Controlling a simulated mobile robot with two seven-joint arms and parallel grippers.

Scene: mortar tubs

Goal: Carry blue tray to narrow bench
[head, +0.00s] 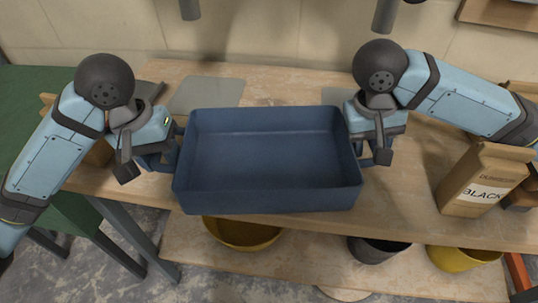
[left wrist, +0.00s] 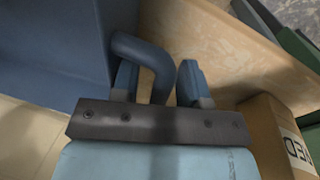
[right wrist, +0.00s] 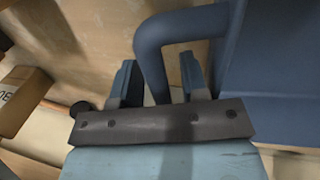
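The blue tray (head: 270,192) is an empty, deep rectangular tray on the wooden bench (head: 420,212), its near side close to the front edge. It has a loop handle at each end. My left gripper (head: 160,158) is at the left handle (left wrist: 157,60); its fingers (left wrist: 158,82) are apart, with the handle between them. My right gripper (head: 372,155) is at the right handle (right wrist: 150,55); its fingers (right wrist: 158,80) are also apart around the handle. A gap shows beside each handle. I cannot tell which surface is the narrow bench.
A paper bag marked BLACK (head: 484,180) stands right of the tray. A green table (head: 38,100) is at the left. Yellow tubs (head: 240,232) and a dark tub (head: 377,249) sit on the lower shelf. A grey sheet (head: 207,93) lies behind the tray.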

